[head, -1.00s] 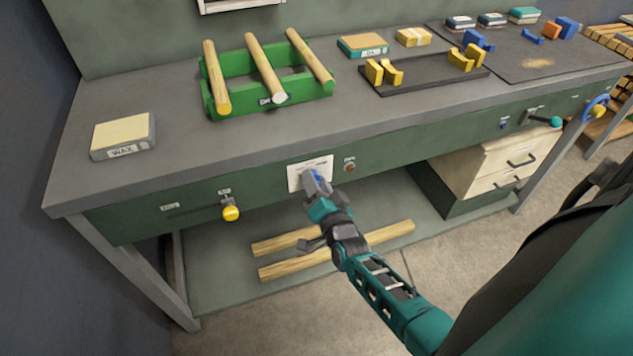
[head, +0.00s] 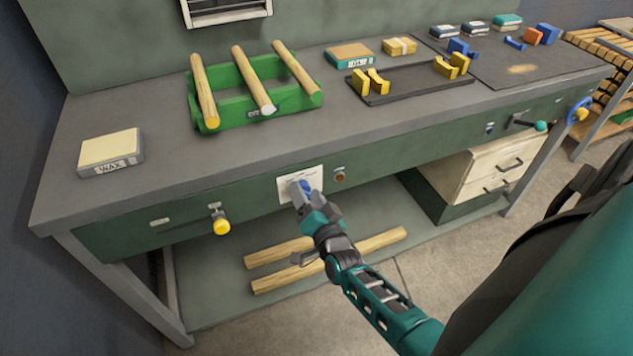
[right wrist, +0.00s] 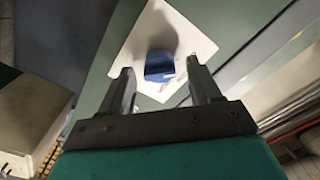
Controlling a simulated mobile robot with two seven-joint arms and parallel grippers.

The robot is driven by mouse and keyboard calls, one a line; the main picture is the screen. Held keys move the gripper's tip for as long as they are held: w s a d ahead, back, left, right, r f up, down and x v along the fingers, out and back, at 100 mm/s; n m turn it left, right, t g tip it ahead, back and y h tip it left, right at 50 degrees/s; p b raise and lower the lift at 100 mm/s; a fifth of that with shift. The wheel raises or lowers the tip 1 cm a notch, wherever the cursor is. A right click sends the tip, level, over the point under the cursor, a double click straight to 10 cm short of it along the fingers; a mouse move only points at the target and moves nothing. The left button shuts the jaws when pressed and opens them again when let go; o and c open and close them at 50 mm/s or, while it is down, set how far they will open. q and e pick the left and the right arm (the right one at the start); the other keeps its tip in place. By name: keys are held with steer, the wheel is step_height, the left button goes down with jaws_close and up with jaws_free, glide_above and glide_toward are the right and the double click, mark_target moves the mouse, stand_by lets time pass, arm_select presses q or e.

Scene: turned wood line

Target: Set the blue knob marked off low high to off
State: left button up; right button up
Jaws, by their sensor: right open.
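The blue knob (right wrist: 159,68) sits on a white plate (right wrist: 180,30) on the bench's green front panel; its off, low and high marks are too small to read. In the head view the knob (head: 306,187) shows partly behind my right gripper (head: 300,190), on the white plate (head: 287,183). In the right wrist view my right gripper (right wrist: 162,82) is open, with a finger on either side of the knob and a gap between each finger and it. My left gripper is not in view.
A yellow knob (head: 221,227) is left on the same panel, and a small brown-red button (head: 340,177) is just right of the plate. Above, the bench top holds a green rack (head: 240,110) with wooden rods. Wooden bars (head: 330,272) lie on the shelf below.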

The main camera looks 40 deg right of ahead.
steer(key=v, duration=1.2)
steer(key=shift+s+p, duration=0.2)
steer(key=shift+p, duration=0.1)
steer(key=s+a+f+n+g+y, duration=0.1)
steer(key=s+a+n+g+y, duration=0.4)
steer(key=a+n, duration=0.4)
steer(key=n+g+y, duration=0.1)
steer(key=n, duration=0.4)
steer(key=shift+a+f+g, duration=0.25)
steer(key=shift+a+g, duration=0.05)
